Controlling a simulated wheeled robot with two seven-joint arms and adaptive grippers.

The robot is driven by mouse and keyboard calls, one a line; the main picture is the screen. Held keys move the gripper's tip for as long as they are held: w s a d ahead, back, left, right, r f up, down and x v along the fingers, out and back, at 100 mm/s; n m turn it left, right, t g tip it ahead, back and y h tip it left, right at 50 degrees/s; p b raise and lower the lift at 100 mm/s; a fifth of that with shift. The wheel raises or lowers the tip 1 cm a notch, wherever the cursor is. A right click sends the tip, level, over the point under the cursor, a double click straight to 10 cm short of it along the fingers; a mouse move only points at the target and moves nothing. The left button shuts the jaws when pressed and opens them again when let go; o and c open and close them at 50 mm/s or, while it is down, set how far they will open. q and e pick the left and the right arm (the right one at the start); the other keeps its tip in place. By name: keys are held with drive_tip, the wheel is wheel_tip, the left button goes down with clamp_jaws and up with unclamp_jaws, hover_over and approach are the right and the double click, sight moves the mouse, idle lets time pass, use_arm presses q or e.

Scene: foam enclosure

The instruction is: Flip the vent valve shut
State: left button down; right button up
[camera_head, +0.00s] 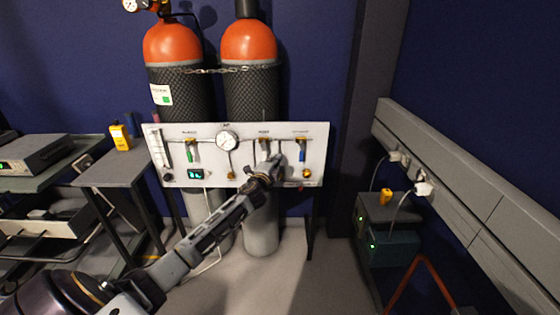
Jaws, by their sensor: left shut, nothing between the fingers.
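A white valve panel (216,165) stands in front of two gas cylinders. It carries a green-handled valve (189,151) at the left and a blue-handled valve (301,152) at the right, both with handles hanging down. A third valve (264,145) sits between them, partly hidden by my gripper. The labels above the valves are too small to read, so I cannot tell which is the vent valve. My left gripper (275,163) is shut and empty, in front of the panel just below the third valve; contact cannot be told. My right gripper is out of view.
A round gauge (227,141) and a small display (196,174) are on the panel. The orange-topped cylinders (249,42) are chained behind it. A grey side table (110,169) with a yellow device stands left. Wall trunking (455,190) runs along the right.

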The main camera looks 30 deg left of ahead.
use_arm(q)
drive_tip(key=shift+s+a, duration=0.3)
drive_tip(key=shift+a, duration=0.15)
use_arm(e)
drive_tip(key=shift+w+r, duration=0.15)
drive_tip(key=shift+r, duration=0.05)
use_arm(q)
drive_tip(key=p, duration=0.1)
drive_tip(key=a+m+p, duration=0.1)
drive_tip(key=shift+s+a+f+g+p, duration=0.2)
drive_tip(key=shift+s+f+g+p, duration=0.1)
drive_tip(key=shift+p, duration=0.05)
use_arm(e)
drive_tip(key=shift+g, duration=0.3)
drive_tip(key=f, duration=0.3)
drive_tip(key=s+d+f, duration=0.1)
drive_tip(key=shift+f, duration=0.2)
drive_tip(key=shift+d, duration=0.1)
